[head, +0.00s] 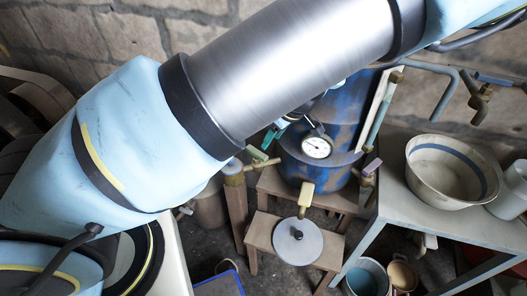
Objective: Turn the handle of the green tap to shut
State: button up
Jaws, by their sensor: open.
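The green tap (262,164) is a brass tap left of a blue, rust-stained tank. Its short green handle (257,153) slants above the brass body.
The blue tank (345,119) carries a round gauge (317,147) and a lower brass tap (305,197) above a grey disc (298,240) on a stool. A purple-handled tap (370,168) is on its right. A bowl (440,190) stands on the right table; buckets (366,279) stand below.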

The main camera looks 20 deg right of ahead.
jog(key=x, duration=0.9)
jog(key=shift+p, duration=0.35)
jog(key=shift+a, duration=0.1)
grip_shut()
